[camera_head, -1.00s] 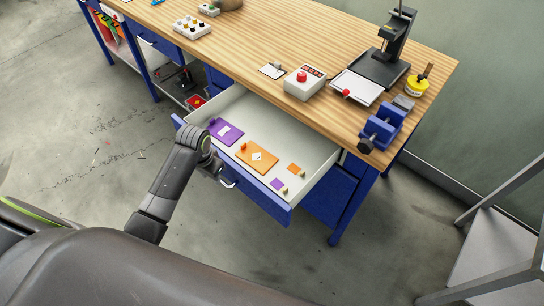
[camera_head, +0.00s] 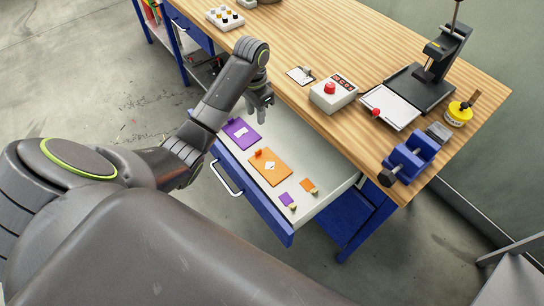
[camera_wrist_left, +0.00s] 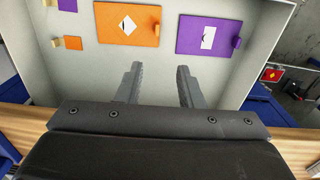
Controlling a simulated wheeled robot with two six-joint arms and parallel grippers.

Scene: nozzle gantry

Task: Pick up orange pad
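A large orange pad (camera_head: 281,173) with a white diamond label and an orange tab lies flat in the open drawer (camera_head: 334,179). It also shows at the top of the left wrist view (camera_wrist_left: 146,33). A smaller orange pad (camera_head: 307,185) lies nearby, and it too shows in the left wrist view (camera_wrist_left: 73,43). My left gripper (camera_head: 261,116) is above the drawer's far side, by the bench edge, apart from the pads. In the left wrist view its fingers (camera_wrist_left: 160,67) are open with nothing between them. My right gripper is not in view.
A large purple pad (camera_head: 250,139) and a small purple pad (camera_head: 286,199) share the drawer. The wooden bench top (camera_head: 300,40) overhangs the drawer's far side.

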